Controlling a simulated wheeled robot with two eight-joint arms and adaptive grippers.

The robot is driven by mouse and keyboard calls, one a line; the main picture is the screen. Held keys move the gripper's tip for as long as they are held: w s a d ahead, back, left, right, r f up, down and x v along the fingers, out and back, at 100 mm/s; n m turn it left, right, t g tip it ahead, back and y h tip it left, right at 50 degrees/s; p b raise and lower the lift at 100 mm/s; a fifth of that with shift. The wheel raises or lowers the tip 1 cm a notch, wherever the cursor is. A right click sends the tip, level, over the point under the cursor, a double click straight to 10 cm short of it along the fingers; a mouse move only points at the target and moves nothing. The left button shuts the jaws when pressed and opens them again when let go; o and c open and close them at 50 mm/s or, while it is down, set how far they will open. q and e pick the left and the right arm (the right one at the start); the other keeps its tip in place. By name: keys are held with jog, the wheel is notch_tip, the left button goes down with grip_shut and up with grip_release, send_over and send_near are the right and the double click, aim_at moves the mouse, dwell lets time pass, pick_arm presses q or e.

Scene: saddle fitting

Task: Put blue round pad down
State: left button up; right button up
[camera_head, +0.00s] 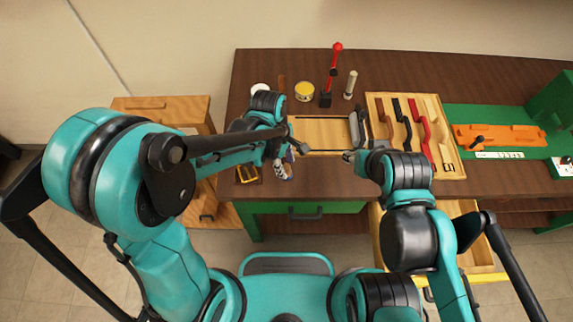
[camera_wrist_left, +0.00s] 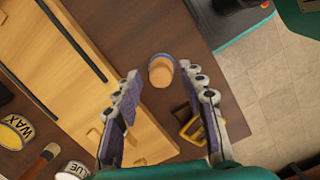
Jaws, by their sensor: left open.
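The blue round pad (camera_wrist_left: 161,71) shows in the left wrist view as a short round piece with a tan top face and a blue side. It sits on the dark brown table top, close to the table's edge. My left gripper (camera_wrist_left: 164,90) is open, with one finger on each side of the pad's line and clear gaps between. In the head view my left gripper (camera_head: 287,168) is over the table's front edge, and I cannot make out the pad there. My right gripper (camera_head: 350,157) is by the wooden board's front right corner; its jaws are too small to read.
A pale wooden board (camera_head: 322,133) lies mid-table. A yellow square frame (camera_wrist_left: 188,128) is near my left fingers. A wax tin (camera_wrist_left: 14,132) and a glue tin (camera_wrist_left: 73,171) stand nearby. A tool rack (camera_head: 440,155) is at right, above an open drawer (camera_head: 482,252).

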pick_arm(q)
notch_tip(320, 180, up, 9)
jog(key=a+p, duration=0.1)
jog(key=p, duration=0.2)
jog(key=s+a+r+m+t, duration=0.2)
jog(key=a+r+m+t, duration=0.2)
jog(key=a+m, duration=0.2)
jog(key=s+a+r+m+t+y, duration=0.1)
jog(key=s+a+r+m+t, duration=0.2)
jog(key=a+m, duration=0.4)
jog(key=a+r+t, duration=0.1)
jog(key=a, duration=0.2)
jog(key=shift+s+a+m+y, duration=0.2)
jog(key=shift+a+m+y, duration=0.1)
notch_tip(320, 180, down, 6)
jog(key=b, duration=0.6)
